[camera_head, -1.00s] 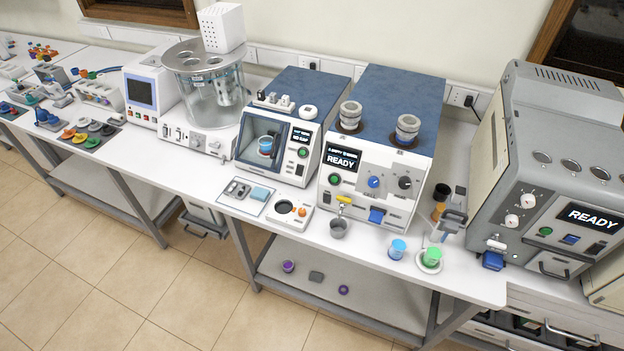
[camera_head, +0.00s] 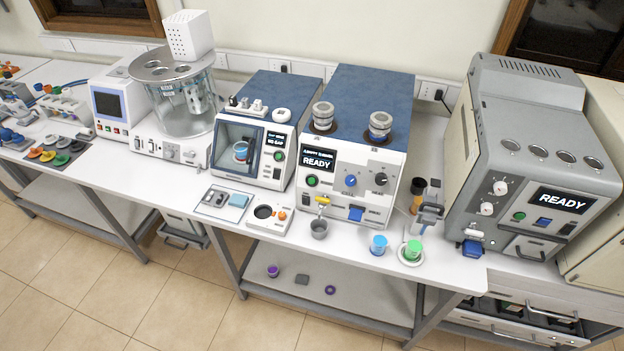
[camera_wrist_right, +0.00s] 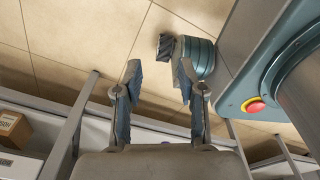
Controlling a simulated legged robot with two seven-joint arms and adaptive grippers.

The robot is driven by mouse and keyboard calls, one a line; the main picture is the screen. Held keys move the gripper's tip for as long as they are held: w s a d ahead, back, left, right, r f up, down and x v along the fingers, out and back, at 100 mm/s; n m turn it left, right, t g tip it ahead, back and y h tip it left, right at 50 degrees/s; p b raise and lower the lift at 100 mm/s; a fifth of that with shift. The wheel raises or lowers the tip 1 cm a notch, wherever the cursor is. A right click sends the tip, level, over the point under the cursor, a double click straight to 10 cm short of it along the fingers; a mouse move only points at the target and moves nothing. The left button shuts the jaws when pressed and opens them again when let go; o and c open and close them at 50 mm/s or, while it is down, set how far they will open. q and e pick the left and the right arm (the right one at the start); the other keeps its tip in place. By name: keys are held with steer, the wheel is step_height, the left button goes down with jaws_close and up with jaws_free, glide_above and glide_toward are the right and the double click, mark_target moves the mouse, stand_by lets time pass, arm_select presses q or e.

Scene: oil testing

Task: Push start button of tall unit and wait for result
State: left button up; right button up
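A large grey unit (camera_head: 540,150) stands at the right end of the bench. Its dark display (camera_head: 563,201) reads READY. A green button (camera_head: 519,216) sits left of and below this display, beside a blue button (camera_head: 543,221). A blue-topped unit (camera_head: 372,85) stands mid-bench with a second READY display (camera_head: 319,160) and a green button (camera_head: 312,181). My right gripper (camera_wrist_right: 159,80) shows only in its wrist view. It is open and empty, with the floor behind it. My left gripper is not in view.
A blue cup (camera_head: 379,246) and a green cup (camera_head: 412,251) stand near the bench's front edge. A metal cup (camera_head: 319,229) stands under a yellow-handled tap. A smaller windowed unit (camera_head: 262,135) stands left of the blue-topped unit. The tiled floor (camera_head: 150,310) in front is clear.

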steer(key=shift+w+d, duration=0.1)
steer(key=shift+d, duration=0.1)
jaws_close()
steer(key=shift+a, duration=0.2)
stand_by(0.8)
